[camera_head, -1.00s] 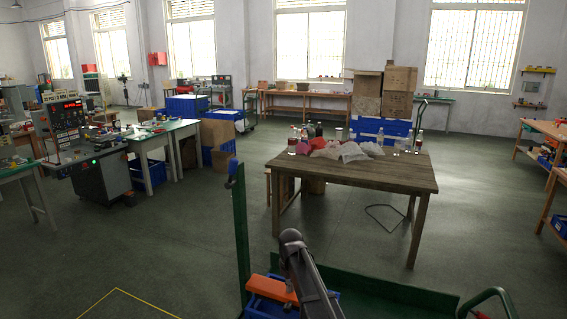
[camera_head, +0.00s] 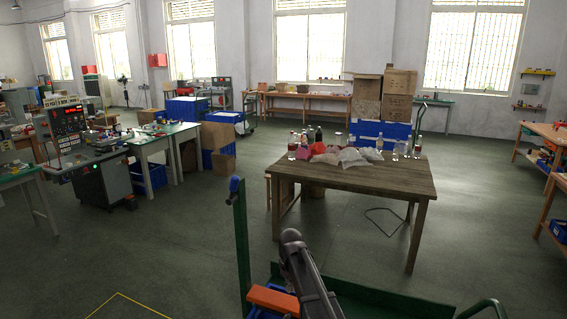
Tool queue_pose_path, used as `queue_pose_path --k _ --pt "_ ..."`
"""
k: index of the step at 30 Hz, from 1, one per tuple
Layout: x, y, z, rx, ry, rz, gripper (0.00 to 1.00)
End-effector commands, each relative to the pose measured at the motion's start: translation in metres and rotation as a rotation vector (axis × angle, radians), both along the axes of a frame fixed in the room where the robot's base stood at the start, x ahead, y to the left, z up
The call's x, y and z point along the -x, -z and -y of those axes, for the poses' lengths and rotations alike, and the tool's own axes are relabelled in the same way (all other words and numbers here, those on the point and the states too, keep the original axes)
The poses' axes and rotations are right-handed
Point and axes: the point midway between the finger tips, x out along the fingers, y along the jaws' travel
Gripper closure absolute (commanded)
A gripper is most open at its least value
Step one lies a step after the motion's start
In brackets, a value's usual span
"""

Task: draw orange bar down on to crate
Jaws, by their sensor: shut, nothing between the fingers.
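An orange bar (camera_head: 272,299) shows at the bottom of the head view, just left of my dark arm. My arm may cover its right end. A blue crate (camera_head: 260,313) shows only as a small strip below the bar at the picture's lower edge. Most of the crate is cut off or hidden, and I cannot tell whether the bar touches it. My arm link runs up from the bottom edge beside the bar. My gripper is not in view.
A green post (camera_head: 240,250) with a blue top stands left of the bar. A green cart platform (camera_head: 390,300) lies to the right. A wooden table (camera_head: 370,182) with bottles and bags stands beyond. Floor left of the post is open, with a yellow line (camera_head: 118,294).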

Motion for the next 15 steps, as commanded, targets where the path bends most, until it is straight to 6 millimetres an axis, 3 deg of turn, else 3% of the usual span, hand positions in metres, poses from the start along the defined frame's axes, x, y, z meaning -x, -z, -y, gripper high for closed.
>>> queue_pose_path --k 15 --pt "0.0 -0.028 0.0 0.0 0.0 0.0 1.0"
